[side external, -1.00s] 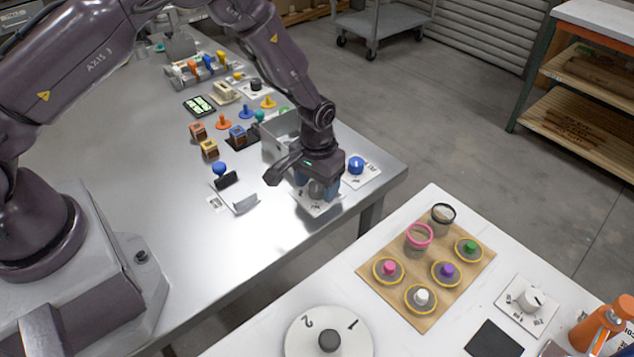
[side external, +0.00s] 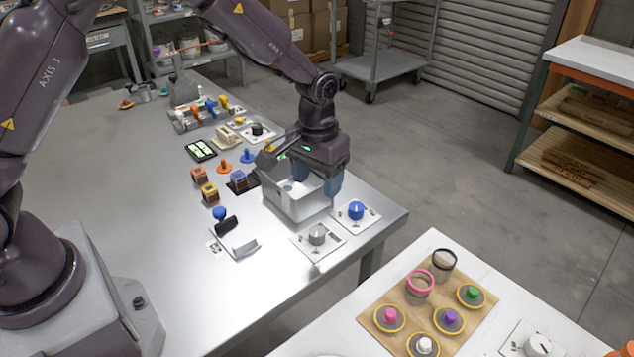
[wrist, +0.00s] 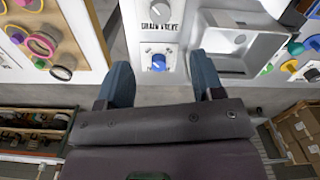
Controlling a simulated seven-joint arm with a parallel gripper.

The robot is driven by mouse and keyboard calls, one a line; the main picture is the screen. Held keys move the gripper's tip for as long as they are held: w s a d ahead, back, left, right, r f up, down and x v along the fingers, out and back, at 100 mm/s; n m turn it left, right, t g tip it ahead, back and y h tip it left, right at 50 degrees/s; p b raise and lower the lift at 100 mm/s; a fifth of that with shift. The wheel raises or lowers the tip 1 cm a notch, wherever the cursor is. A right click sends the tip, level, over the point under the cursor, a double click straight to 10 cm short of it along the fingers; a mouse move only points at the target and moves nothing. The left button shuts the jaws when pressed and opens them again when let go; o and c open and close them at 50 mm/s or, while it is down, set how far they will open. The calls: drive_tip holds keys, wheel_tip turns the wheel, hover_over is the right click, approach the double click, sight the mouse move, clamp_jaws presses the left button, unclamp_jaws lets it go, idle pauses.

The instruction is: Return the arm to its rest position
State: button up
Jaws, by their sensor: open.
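My gripper (side external: 318,186) is open and empty, raised over the metal basin (side external: 297,203) on the steel table. Its two blue fingers stand apart in the wrist view (wrist: 160,84), with nothing between the tips. A blue knob (side external: 356,210) on a white plate lies just in front of the fingers; it also shows in the wrist view (wrist: 158,62). A grey knob (side external: 317,234) on another white plate is nearer the table's front edge, clear of the gripper. Part of the basin is hidden behind my gripper in the side view.
A white table (side external: 330,345) with a brown board (side external: 402,318) of jars and coloured knobs stands at the front right. The table's left part (side external: 130,180) is largely clear.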

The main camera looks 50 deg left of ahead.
drive_tip(key=s+a+r+m+t, duration=0.1)
drive_tip(key=s+a+r+t, duration=0.1)
drive_tip(key=s+r, duration=0.8)
drive_tip(key=s+a+r+m+t, duration=0.1)
drive_tip(key=s+a+r+t, duration=0.2)
drive_tip(key=s+r, duration=0.8)
drive_tip(key=s, duration=0.3)
drive_tip(key=shift+t, duration=0.3)
